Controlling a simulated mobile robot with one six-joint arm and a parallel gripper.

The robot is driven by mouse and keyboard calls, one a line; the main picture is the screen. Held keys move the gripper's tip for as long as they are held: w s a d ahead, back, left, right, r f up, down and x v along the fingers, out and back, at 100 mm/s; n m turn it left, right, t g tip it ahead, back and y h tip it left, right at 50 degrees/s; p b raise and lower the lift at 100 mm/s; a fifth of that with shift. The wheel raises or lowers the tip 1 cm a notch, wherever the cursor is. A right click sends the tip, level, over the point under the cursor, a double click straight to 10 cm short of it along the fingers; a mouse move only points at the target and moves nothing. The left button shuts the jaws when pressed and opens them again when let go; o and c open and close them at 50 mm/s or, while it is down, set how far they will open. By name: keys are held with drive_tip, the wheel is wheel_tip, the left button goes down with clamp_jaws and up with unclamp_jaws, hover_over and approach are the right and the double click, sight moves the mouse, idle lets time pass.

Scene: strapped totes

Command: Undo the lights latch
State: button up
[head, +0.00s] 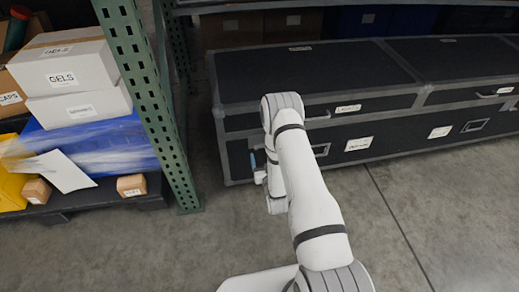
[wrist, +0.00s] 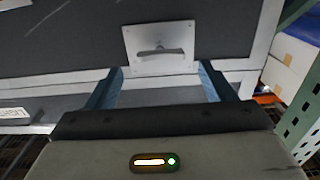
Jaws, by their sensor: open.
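A long black case with grey edging (head: 285,75) stands ahead; its small label (head: 348,108) seems to read LIGHTS. In the wrist view a pale metal latch plate (wrist: 160,62) with a raised handle (wrist: 160,50) is fixed to the case front. My gripper (wrist: 161,70) is open, with its two blue fingers spread left and right of the plate's near edge. Nothing is between the fingers, and I cannot tell whether they touch the case. In the head view my arm hides most of the gripper; a blue finger (head: 253,160) shows close to the case's left end.
A green perforated post (head: 152,95) stands left of the case. Beyond it, a shelf holds a white GELS box (head: 62,79), a blue wrapped load (head: 95,145) and small brown boxes (head: 131,185). A second black case (head: 455,60) adjoins on the right. The concrete floor in front is clear.

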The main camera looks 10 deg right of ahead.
sight(261, 144)
drive_tip(key=w+b, duration=0.1)
drive_tip(key=w, duration=0.5)
drive_tip(key=shift+c, duration=0.3)
